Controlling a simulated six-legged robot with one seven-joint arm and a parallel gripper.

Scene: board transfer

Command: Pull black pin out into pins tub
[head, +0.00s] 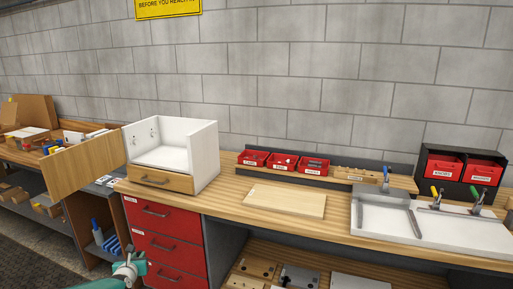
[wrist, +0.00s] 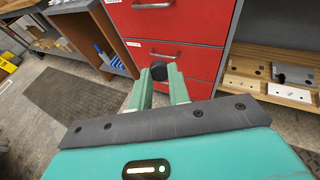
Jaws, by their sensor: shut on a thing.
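My gripper (wrist: 158,90) is shut on a small black round-headed piece, which looks like the black pin (wrist: 158,71); only its dark end shows between the fingertips. In the head view my gripper (head: 131,267) is low at the left, in front of the red drawers and below the bench top. The pin cannot be made out clearly there. Three small red tubs stand in a row at the back of the bench: a left one (head: 253,158), a middle one (head: 284,162) and a right one (head: 314,167). Their labels are too small to read, so I cannot tell which is the pins tub.
A white cabinet (head: 201,163) with an open wooden door (head: 84,168) stands on the bench's left end. A pale board (head: 285,201) lies mid-bench. A grey-white tray (head: 435,230) with tools is at the right. Red drawers (wrist: 172,51) stand close ahead of my gripper.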

